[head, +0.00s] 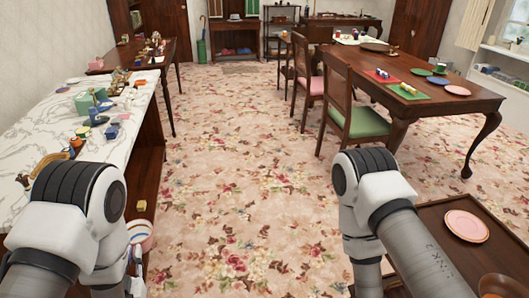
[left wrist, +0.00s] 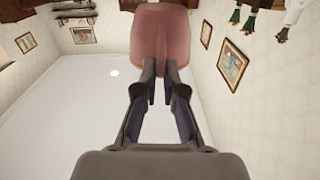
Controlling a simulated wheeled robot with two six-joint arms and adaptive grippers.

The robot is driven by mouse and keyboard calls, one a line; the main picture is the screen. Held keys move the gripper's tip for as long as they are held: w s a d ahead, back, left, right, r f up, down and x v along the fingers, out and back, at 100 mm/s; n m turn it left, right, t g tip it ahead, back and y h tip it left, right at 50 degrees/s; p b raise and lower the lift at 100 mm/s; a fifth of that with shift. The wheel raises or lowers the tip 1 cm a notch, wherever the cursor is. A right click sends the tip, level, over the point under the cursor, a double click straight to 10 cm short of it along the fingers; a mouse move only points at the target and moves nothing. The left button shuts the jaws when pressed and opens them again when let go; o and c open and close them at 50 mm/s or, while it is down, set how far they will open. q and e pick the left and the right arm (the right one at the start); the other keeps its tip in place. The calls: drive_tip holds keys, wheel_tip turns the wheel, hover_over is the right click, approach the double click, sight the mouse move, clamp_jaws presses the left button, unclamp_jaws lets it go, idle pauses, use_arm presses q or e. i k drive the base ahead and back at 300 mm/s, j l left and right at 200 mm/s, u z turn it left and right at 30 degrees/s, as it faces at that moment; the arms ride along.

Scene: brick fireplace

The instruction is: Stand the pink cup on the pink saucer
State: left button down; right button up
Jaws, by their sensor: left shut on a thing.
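My left gripper (left wrist: 163,82) is shut on the pink cup (left wrist: 162,35), seen in the left wrist view. A smaller pink disc (head: 457,90) lies on the dining table. My right arm reaches in from the right; its gripper is out of view.
A white marble table (head: 60,130) at the left holds several small objects. The low brown table (head: 510,212) stands at right, with a round brown thing (head: 500,286) at its near side. A chair with a green seat (head: 358,121) stands by the dining table. The flowered floor between is clear.

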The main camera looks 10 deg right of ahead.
sight(464, 223)
drive_tip(key=i+z, duration=0.35)
drive_tip(key=i+j+z, duration=0.3)
drive_tip(key=i, duration=0.25)
drive_tip(key=i+j+z, duration=0.35)
drive_tip(key=i+z, duration=0.2)
drive_tip(key=z, duration=0.25)
drive_tip(key=i+j+z, duration=0.15)
drive_tip(key=z, duration=0.25)
drive_tip(key=i+j+z, duration=0.2)
drive_tip(key=z, duration=0.25)
drive_tip(key=i+j+z, duration=0.15)
drive_tip(key=z, duration=0.3)
drive_tip(key=i+j+z, duration=0.1)
drive_tip(key=j+z, duration=0.5)
drive_tip(key=z, duration=0.25)
drive_tip(key=i+z, duration=0.2)
drive_tip(key=i, duration=0.15)
